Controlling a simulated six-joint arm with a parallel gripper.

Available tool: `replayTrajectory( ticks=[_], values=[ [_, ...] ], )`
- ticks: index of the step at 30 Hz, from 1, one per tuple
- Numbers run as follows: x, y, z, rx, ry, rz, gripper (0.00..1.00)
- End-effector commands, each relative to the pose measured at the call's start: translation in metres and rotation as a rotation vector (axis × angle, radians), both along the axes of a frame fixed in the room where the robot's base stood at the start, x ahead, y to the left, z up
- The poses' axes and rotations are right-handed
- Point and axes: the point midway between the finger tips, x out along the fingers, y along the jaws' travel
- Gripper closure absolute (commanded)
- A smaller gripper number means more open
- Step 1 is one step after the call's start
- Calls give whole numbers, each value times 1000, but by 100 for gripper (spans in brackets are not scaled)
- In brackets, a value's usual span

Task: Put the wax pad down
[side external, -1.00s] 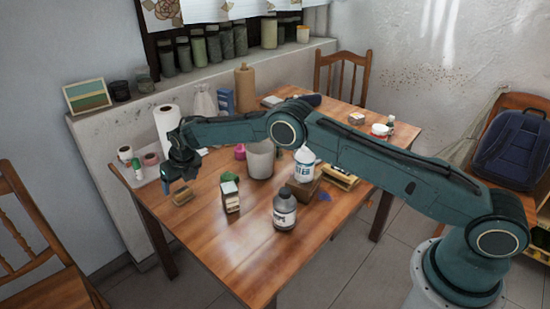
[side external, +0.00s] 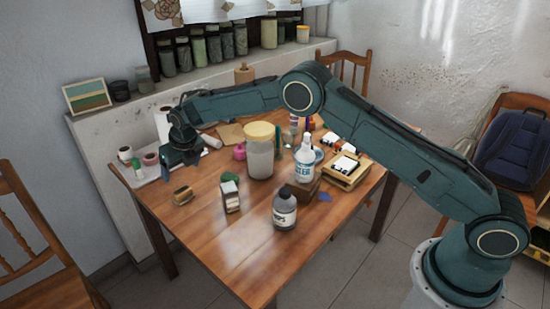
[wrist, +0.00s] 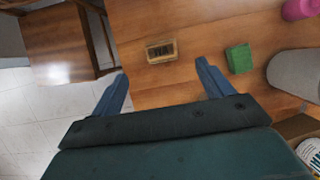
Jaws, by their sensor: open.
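The wax pad, a small tan block with a darker, lettered face, appears to be the block (side external: 183,195) lying on the wooden table near its left edge. In the wrist view the pad (wrist: 161,51) lies flat on the wood, beyond and between the two blue fingers. My gripper (side external: 183,158) is raised above and behind the pad, clear of it. In the wrist view my gripper (wrist: 162,70) has its fingers spread wide with nothing between them.
A lidded jar (side external: 260,158), a grey bottle (side external: 285,208) and a white bottle (side external: 305,160) stand farther right. A pink item (side external: 239,152) is behind. The table's front area is clear.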

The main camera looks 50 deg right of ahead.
Motion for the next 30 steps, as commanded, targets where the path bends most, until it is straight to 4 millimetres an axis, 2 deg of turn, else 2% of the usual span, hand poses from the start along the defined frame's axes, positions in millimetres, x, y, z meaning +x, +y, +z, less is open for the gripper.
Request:
replayTrajectory(
  ticks=[11, 17, 23, 30],
  values=[
    [0, 0, 0, 1, -1, -2, 21],
    [-3, -4, 15, 24, -4, -55, 21],
    [-17, -17, 57, 98, -11, -223, 21],
    [-53, -40, 123, 233, -19, -531, 21]
  ],
)
